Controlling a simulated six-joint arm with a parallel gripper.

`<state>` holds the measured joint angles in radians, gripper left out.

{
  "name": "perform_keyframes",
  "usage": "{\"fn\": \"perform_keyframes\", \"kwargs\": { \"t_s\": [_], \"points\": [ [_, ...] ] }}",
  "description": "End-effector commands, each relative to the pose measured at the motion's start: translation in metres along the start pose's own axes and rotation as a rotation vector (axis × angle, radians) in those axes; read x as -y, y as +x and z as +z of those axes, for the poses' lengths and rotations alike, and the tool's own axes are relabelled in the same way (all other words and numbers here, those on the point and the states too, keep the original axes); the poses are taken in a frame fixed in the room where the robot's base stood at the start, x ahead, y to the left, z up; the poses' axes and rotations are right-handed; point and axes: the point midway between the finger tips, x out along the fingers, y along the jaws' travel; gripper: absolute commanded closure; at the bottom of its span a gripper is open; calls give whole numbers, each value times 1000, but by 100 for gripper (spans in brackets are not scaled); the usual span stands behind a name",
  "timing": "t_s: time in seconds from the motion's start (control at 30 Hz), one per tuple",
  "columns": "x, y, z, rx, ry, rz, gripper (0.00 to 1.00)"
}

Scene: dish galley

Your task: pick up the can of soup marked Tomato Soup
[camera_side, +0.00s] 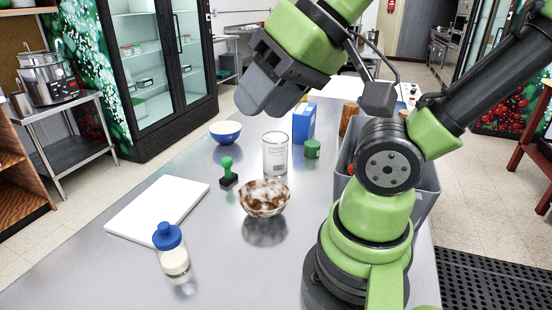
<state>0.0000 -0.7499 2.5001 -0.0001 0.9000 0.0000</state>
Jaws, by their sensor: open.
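I cannot make out a can marked Tomato Soup. A pale grey, glassy-looking cylinder (275,156) with small print stands upright mid-table; its print is too small to read. A brown cylinder (348,118) stands farther back, partly hidden behind my arm and the grey bin, and no label is readable on it. My gripper (268,95) is above the far part of the table, up and slightly left of the glassy cylinder and apart from it. It is open, with nothing seen in it; its fingers are seen at a poor angle.
A marbled bowl (264,199), green-handled stamp (228,172), green cylinder (312,149) and blue box (304,122) surround the glassy cylinder. A blue bowl (225,132), white board (158,207) and blue-capped bottle (172,253) lie left. A grey bin (428,190) stands right. The front middle is clear.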

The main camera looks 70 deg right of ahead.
Motion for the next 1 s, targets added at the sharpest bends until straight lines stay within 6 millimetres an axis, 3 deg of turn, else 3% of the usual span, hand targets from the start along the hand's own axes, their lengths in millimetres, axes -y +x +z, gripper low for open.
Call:
{"fn": "perform_keyframes", "kwargs": {
  "t_s": [0.13, 0.3, 0.4, 0.6, 0.73, 0.87, 1.0],
  "points": [
    [0, 0, 0, 0, 0, 0, 57],
    [0, 0, 0, 0, 0, 0, 18],
    [0, 0, 0, 0, 0, 0, 0],
    [0, 0, -1, 0, 0, 2, 0],
    [-2, 2, -16, 13, -3, 37, 0],
    [-12, 12, -52, 52, -15, 121, 0],
    [-42, 31, -101, 121, -30, 222, 0]
  ]
}}
